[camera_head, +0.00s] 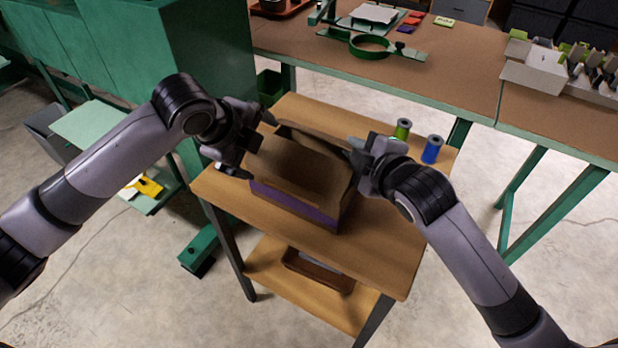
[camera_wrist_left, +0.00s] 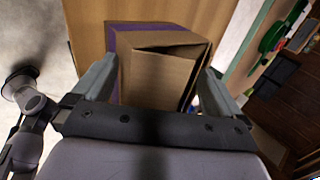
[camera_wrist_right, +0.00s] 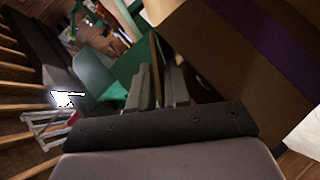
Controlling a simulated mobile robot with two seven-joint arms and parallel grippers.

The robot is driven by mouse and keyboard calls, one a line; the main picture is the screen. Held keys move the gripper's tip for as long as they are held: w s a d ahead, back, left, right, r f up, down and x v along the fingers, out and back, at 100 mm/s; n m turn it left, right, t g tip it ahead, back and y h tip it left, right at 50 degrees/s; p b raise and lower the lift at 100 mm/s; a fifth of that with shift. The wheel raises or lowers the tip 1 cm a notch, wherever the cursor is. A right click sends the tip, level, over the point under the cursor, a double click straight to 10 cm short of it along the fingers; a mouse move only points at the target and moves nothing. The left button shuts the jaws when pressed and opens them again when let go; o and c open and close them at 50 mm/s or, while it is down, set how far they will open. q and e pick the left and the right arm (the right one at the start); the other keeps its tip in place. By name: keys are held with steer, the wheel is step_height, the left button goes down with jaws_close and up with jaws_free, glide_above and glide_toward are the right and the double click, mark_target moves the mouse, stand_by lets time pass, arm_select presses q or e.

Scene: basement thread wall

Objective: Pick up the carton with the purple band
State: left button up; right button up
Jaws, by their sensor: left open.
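The carton with the purple band (camera_head: 292,203) stands on a small wooden cart, a brown box with its top flaps up. My left gripper (camera_head: 256,147) is open at its left side. In the left wrist view the carton (camera_wrist_left: 160,75) lies between and beyond the spread fingers (camera_wrist_left: 155,85), with no clear contact. My right gripper (camera_head: 358,165) is at the carton's right rear edge. In the right wrist view its fingers (camera_wrist_right: 157,88) are close together, with a thin brown flap between them; the carton's body (camera_wrist_right: 225,60) is to their right. The fingertips' contact is partly hidden.
A green spool (camera_head: 403,129) and a blue spool (camera_head: 432,150) stand on the cart (camera_head: 375,255) near my right gripper. A tray (camera_head: 318,272) lies on its lower shelf. A workbench (camera_head: 460,80) is behind, a green cabinet (camera_head: 200,60) at left. Floor at front right is clear.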

arm_select(q)
steer(key=shift+c, duration=1.2)
arm_select(e)
steer(key=shift+c, duration=1.2)
arm_select(q)
steer(key=c, duration=0.9)
arm_select(e)
jaws_close()
arm_select(q)
steer(key=shift+r, duration=0.15)
arm_select(e)
steer(key=shift+r, duration=0.2)
